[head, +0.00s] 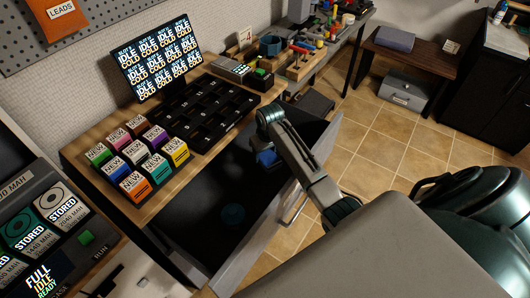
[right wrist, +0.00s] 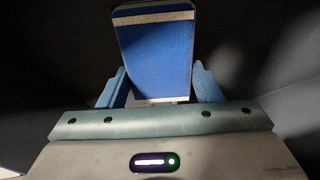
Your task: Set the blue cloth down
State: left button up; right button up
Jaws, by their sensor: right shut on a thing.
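My right gripper (head: 267,160) is over the open drawer (head: 205,232) under the workbench, inside the drawer's front edge. It is shut on the blue cloth (right wrist: 155,55), which shows in the right wrist view as a flat blue rectangle with pale bands near its top and bottom ends. The blue fingers stand on either side of it. In the head view only a small blue patch shows at the gripper, and I cannot tell cloth from fingers there. The space around the cloth is dark, and I cannot tell whether it touches the drawer floor. My left gripper is not in view.
On the workbench stand several coloured boxes (head: 155,165), a black slotted tray (head: 205,112) and a screen (head: 158,60). A low bench (head: 410,50) stands at the back right.

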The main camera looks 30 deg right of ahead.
aim_at(268, 156)
jog(key=shift+f, duration=0.3)
jog(key=shift+f, duration=0.4)
jog(key=o, duration=0.9)
jog(key=r, duration=0.4)
jog(key=s+r, duration=0.1)
jog(key=r, duration=0.3)
jog(key=r+b, duration=0.1)
jog(key=r, duration=0.4)
jog(key=shift+s+r, duration=0.1)
jog(key=shift+s, duration=0.15)
